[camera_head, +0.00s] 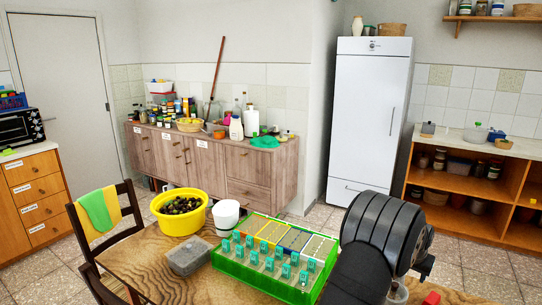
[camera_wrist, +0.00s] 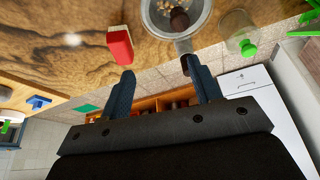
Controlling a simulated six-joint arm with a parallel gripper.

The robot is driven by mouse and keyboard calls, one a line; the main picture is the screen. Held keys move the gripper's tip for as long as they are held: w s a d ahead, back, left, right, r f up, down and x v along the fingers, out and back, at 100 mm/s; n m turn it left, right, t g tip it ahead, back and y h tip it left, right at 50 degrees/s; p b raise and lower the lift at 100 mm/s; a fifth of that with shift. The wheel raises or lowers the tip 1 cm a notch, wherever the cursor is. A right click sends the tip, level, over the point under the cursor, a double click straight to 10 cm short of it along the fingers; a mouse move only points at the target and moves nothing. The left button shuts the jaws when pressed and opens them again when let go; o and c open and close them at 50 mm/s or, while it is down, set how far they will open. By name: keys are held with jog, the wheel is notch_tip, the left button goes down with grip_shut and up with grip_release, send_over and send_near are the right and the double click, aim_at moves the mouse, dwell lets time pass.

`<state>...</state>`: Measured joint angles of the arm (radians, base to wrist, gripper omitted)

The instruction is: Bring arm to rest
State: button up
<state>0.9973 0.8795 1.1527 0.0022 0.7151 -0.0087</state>
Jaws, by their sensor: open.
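My gripper (camera_wrist: 159,66) shows in the wrist view with its two dark fingers apart and nothing between them. The fingertips point toward the wooden table edge, near a red box (camera_wrist: 120,45) and the handle of a metal pan or strainer (camera_wrist: 181,44) with small pieces and a dark lump in it. I cannot tell whether a fingertip touches the handle. In the head view my black arm fills the lower right; my gripper is hidden there. A yellow bowl (camera_head: 180,227) full of dark olives stands on the table at the left.
A green tray (camera_head: 238,272) of small labelled items lies beside my arm. A white tub (camera_head: 226,213) and a grey box (camera_head: 188,257) stand near the bowl. A chair (camera_head: 128,215) is at the left. A clear jar (camera_wrist: 238,30) stands near the pan.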

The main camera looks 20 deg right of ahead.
jog(key=w+a+r+n, duration=0.1)
jog(key=w+a, duration=0.6)
jog(key=a, duration=0.3)
jog(key=w+a+r+n, duration=0.1)
jog(key=w+a+n, duration=0.1)
jog(key=w+a, duration=0.6)
jog(key=w+a+r+n+t+y, duration=0.1)
jog(key=w+a, duration=0.6)
jog(key=a, duration=0.6)
jog(key=shift+w+r+n, duration=0.35)
jog(key=shift+w+n, duration=0.05)
jog(key=shift+w+a, duration=0.15)
jog(key=shift+a, duration=0.35)
jog(key=s+d+f+m, duration=0.1)
jog(key=s+d, duration=0.3)
jog(key=d, duration=0.5)
jog(key=s+d+m, duration=0.1)
jog(key=s+d, duration=0.4)
jog(key=d, duration=0.4)
jog(key=shift+s+f, duration=0.15)
jog(key=shift+f, duration=0.2)
